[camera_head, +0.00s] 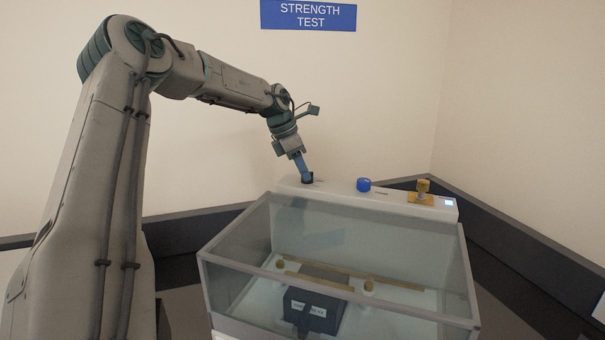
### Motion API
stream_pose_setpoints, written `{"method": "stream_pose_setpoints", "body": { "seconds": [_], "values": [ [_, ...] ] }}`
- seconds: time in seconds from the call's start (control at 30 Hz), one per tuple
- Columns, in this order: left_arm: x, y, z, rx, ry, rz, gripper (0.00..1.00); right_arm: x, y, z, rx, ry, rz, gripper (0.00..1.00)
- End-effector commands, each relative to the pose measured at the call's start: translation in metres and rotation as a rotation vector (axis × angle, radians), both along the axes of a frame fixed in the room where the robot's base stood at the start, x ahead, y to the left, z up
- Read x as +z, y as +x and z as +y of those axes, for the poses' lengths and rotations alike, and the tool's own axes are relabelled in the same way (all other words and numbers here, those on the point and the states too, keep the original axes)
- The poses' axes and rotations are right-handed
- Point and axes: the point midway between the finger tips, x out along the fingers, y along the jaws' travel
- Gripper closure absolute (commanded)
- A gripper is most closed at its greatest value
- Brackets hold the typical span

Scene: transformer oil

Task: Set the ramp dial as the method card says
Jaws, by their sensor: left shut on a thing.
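The tester's white control panel (340,195) runs along the back of a clear-walled chamber. My left gripper (306,174) points down at the panel's left end, its blue fingers shut on a small dark dial (307,181), which they partly hide. A blue knob (364,184) stands near the panel's middle. The panel labels are too small to read. The method card and my right gripper do not show.
The clear chamber (235,238) stands in front of the panel; inside are a dark labelled block (305,305) and yellowish bars with round ends. A blue "STRENGTH TEST" sign (308,15) is on the wall. Dark ledges (540,255) line the corner.

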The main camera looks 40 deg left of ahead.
Motion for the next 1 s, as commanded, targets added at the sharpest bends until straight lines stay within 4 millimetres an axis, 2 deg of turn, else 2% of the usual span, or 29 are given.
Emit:
{"method": "stream_pose_setpoints", "body": {
  "seconds": [0.67,0.7,0.73,1.0],
  "values": [
    [0.0022,0.0013,0.0014,-0.06,0.004,-0.004,0.94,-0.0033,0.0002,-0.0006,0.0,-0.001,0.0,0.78],
    [0.0022,0.0013,0.0014,-0.06,0.004,-0.004,0.65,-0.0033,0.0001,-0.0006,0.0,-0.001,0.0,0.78],
    [0.002,0.0013,0.0014,-0.06,0.004,-0.004,0.59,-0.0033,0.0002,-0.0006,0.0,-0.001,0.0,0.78],
    [0.0011,0.0008,0.001,-0.061,0.002,-0.001,0.58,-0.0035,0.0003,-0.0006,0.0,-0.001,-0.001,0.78]
  ]
}}
